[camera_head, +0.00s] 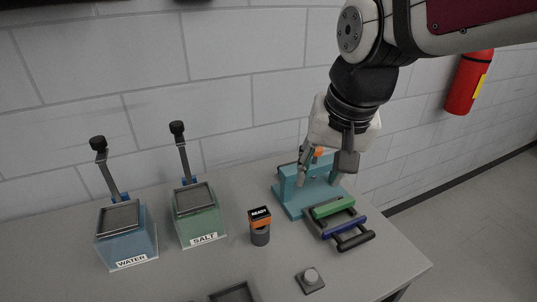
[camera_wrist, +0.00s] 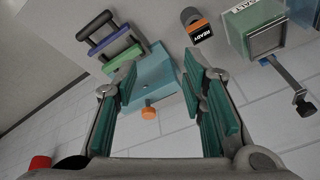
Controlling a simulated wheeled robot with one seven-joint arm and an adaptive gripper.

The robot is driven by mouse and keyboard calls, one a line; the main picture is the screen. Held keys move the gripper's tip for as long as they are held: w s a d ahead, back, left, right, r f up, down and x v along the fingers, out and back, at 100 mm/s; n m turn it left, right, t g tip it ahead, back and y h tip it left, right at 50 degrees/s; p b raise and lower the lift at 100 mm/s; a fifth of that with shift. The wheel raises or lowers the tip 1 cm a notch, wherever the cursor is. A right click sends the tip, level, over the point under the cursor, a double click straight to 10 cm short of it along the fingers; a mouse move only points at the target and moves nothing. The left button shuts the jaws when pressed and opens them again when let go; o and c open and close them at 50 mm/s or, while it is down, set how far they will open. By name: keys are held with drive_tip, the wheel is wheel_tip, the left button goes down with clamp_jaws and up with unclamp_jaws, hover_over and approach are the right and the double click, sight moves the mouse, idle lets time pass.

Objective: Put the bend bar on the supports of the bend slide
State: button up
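A teal fixture (camera_head: 293,187) with an upright wall and an orange knob (camera_head: 318,152) stands at the right of the table. In front of it is a dark rack (camera_head: 321,232) with a green bar (camera_head: 333,206), a blue bar (camera_head: 344,226) and a dark bar (camera_head: 355,241) lying side by side. Which part is the bend bar or the bend slide is not labelled. My gripper (camera_head: 325,172) is above and behind the teal fixture. In the wrist view my gripper (camera_wrist: 168,90) is open and empty; the orange knob (camera_wrist: 150,113) shows between its fingers, apart from them.
A blue WATER box (camera_head: 127,245) and a green SALT box (camera_head: 198,218), each with a tall lever, stand left. The wall is close behind.

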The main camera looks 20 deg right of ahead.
drive_tip(key=s+a+r+n+t, duration=0.1)
drive_tip(key=s+a+n, duration=0.3)
drive_tip(key=s+n, duration=0.2)
drive_tip(key=shift+s+t, duration=0.3)
drive_tip(key=shift+s, duration=0.05)
drive_tip(key=shift+r, duration=0.1)
idle(0.6)
